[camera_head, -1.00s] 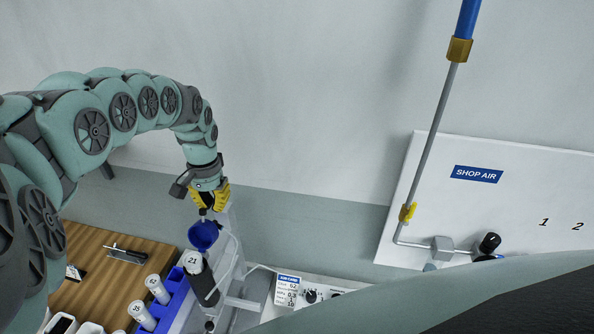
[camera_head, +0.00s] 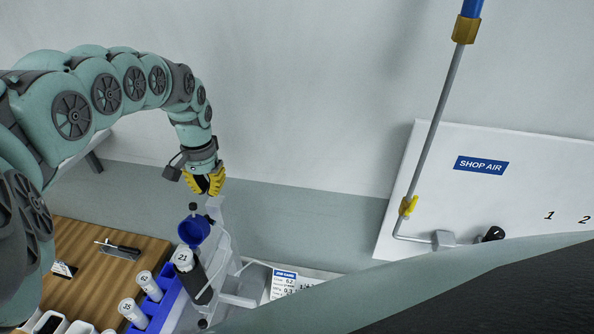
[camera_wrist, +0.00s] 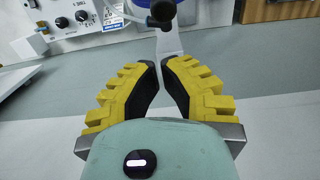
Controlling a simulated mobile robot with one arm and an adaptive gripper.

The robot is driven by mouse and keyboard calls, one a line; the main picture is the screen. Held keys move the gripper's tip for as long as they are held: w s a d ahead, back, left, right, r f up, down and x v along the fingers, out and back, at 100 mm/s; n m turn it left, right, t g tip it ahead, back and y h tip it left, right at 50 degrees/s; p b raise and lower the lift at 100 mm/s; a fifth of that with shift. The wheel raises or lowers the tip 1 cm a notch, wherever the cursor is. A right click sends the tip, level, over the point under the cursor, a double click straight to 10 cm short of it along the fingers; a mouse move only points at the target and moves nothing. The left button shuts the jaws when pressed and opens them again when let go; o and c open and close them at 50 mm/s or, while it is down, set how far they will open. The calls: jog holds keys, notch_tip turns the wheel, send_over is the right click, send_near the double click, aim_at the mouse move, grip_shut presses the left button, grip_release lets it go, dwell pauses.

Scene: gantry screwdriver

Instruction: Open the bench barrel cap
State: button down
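The bench barrel (camera_head: 196,281) is a dark cylinder with a numbered white label, tilted at the lower left in the head view. A blue funnel-shaped cap (camera_head: 194,230) is at its upper end, with a small dark knob (camera_head: 194,208) above it. I cannot tell whether the cap is seated or raised. My gripper (camera_head: 205,186), with yellow fingers, is just above the knob and apart from it. In the wrist view, a narrow gap shows between my fingers (camera_wrist: 161,80), with nothing held in it. A dark round knob (camera_wrist: 163,9) shows beyond the fingertips.
A blue rack (camera_head: 160,312) with white-capped tubes stands left of the barrel. A wooden board (camera_head: 88,262) lies farther left. A pale upright stand (camera_head: 222,245) is close on the barrel's right. The SHOP AIR panel (camera_head: 480,190) and pipe are at the right.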

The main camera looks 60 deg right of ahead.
notch_tip(320, 180, up, 10)
jog(key=a, duration=0.1)
jog(key=shift+s+a+b, duration=0.15)
jog(key=shift+s+b, duration=0.05)
jog(key=shift+b, duration=0.15)
